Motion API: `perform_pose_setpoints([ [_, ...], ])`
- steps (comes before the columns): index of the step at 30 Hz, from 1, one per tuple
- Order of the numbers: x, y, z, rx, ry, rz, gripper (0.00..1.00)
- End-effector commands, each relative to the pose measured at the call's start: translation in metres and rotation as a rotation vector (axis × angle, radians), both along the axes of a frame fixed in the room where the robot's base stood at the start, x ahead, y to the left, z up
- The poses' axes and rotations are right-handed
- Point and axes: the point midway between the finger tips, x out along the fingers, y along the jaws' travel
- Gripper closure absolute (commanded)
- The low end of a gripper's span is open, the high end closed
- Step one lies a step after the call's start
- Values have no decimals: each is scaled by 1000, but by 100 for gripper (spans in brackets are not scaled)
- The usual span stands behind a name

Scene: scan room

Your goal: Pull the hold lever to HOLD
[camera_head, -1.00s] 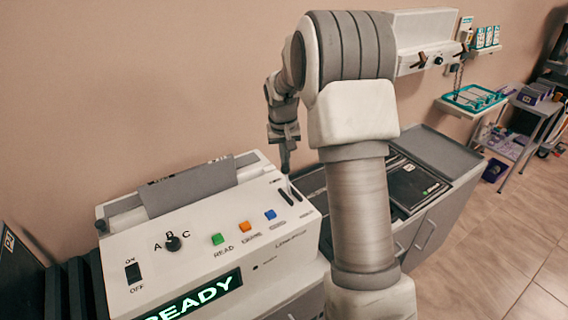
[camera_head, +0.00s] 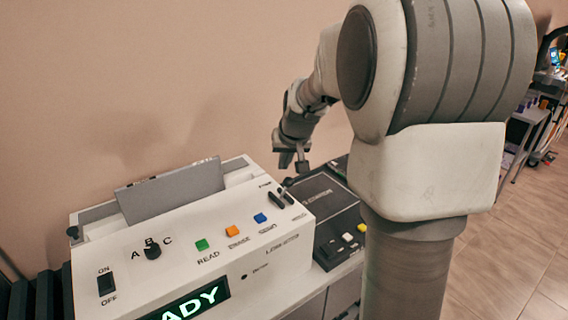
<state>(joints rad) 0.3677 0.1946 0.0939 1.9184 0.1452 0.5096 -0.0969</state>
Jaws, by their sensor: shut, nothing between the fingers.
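The hold lever (camera_head: 281,197) is at the right end of the white console's sloped top, where dark slots and a small handle show. Small labels beside it are too small to read surely, and I cannot tell its exact position. My gripper (camera_head: 300,163) is shut and empty. It is above and slightly behind the lever's end of the console, pointing down, and appears apart from the lever.
The white console (camera_head: 270,250) also carries an ON/OFF switch (camera_head: 106,283), an A-B-C knob (camera_head: 153,252), and green (camera_head: 202,245), orange (camera_head: 232,231) and blue (camera_head: 261,218) buttons. A dark panel unit (camera_head: 335,205) stands to its right. The wall is close behind.

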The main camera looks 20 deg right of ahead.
Motion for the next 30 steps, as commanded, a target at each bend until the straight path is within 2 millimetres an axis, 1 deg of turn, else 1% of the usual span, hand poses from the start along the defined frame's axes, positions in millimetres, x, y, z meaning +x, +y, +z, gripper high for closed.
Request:
perform_pose_setpoints([
  [1, 0, 0, 5, 0, -1, 0, 100],
  [5, 0, 0, 11, 0, 0, 0, 100],
  [16, 0, 0, 12, 0, 0, 0, 100],
  [20, -3, 0, 18, -2, -3, -1, 100],
  [23, -10, 1, 31, -2, -4, -1, 100],
  [29, -33, 3, 71, -3, -5, 0, 100],
  [30, -38, 4, 80, -3, -6, 0, 100],
])
